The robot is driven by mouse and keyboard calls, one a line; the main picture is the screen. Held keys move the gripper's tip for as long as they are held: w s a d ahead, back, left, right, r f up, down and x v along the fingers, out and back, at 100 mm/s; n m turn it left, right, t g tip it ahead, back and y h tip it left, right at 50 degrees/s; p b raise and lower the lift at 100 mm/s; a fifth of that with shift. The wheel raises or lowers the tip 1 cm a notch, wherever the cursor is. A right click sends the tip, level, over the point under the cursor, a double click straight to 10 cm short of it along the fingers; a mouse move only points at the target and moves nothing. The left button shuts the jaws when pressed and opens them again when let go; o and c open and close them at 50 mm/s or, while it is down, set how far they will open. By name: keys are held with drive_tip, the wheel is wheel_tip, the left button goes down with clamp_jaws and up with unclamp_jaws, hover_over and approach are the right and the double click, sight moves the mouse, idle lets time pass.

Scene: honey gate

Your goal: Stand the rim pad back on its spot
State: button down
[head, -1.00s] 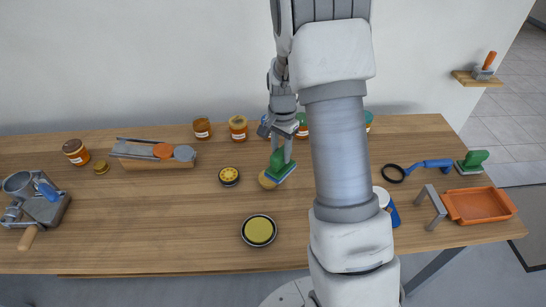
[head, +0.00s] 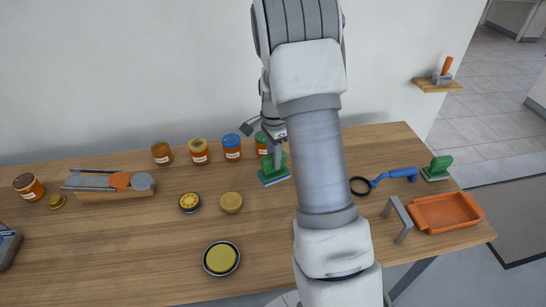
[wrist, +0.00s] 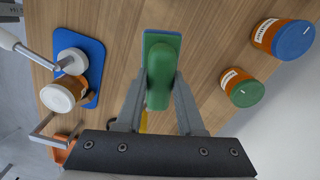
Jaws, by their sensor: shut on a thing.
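A pad with a green handle and a blue base (head: 272,174) is in my gripper (head: 278,152), in front of the row of jars at the table's back. In the wrist view, the green handle (wrist: 163,75) lies between the two fingers of my gripper (wrist: 161,88), which are shut on it. Part of the blue base shows beyond the handle. I cannot tell whether the base touches the table. A second green-handled pad (head: 438,167) with a pale base stands at the table's right end. No marked spot is clearly visible.
Jars with a blue lid (head: 232,147) and a green lid (wrist: 246,93) stand close by. A blue board (wrist: 92,60) holds a white-lidded jar (wrist: 62,95). A blue-handled ring tool (head: 394,175) and orange tray (head: 446,213) are right. My arm hides the table's middle.

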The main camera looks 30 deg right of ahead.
sight(274, 171)
drive_tip(key=shift+f+b, duration=2)
drive_tip(key=shift+f, duration=1)
drive_tip(key=shift+f+b, duration=0.6)
drive_tip(key=shift+f, duration=0.4)
drive_tip(key=shift+c, duration=2.2)
unclamp_jaws()
drive_tip(key=shift+r, duration=0.1)
drive_tip(key=shift+r+p, duration=2.85)
drive_tip(key=shift+r, duration=1.1)
